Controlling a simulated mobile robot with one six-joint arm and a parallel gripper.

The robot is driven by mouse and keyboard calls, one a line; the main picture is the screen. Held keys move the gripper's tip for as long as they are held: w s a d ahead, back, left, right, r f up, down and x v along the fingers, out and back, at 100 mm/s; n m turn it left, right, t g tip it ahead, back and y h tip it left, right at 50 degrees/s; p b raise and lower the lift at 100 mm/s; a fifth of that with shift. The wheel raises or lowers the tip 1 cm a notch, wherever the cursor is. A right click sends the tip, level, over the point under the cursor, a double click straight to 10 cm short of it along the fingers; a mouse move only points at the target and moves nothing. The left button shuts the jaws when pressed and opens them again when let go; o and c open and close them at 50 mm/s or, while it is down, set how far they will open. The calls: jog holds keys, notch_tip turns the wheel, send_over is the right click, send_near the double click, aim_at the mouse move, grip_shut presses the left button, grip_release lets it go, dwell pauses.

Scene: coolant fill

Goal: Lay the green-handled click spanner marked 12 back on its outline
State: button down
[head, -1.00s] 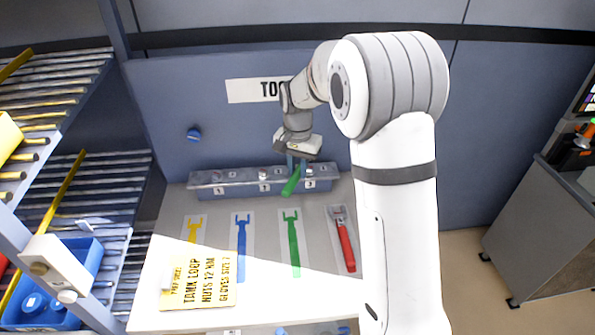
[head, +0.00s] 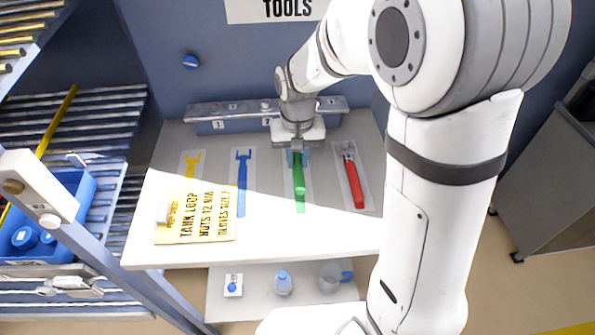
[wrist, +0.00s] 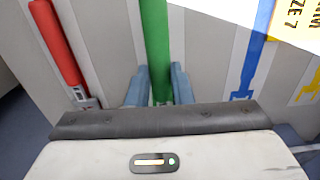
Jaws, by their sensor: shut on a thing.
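My gripper (head: 298,153) is shut on the green-handled spanner (head: 299,174), over the tool board (head: 270,190). The handle points toward the front edge, lined up with the green outline (head: 300,207), whose lower end shows past the handle. In the wrist view the green handle (wrist: 154,40) runs between the two blue fingers of my gripper (wrist: 158,72). The spanner's head and its mark are hidden by my gripper. I cannot tell whether the spanner touches the board.
A red spanner (head: 355,183) lies to the right. The blue outline (head: 242,182) is bare on the left; the yellow outline (head: 192,160) is partly under a yellow card (head: 210,228). A grey numbered rail (head: 225,110) stands behind. A lower shelf (head: 258,300) holds small containers.

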jog(key=shift+f, duration=2.3)
jog(key=shift+f, duration=0.2)
jog(key=c, duration=1.3)
grip_release()
jog(key=shift+r, duration=0.15)
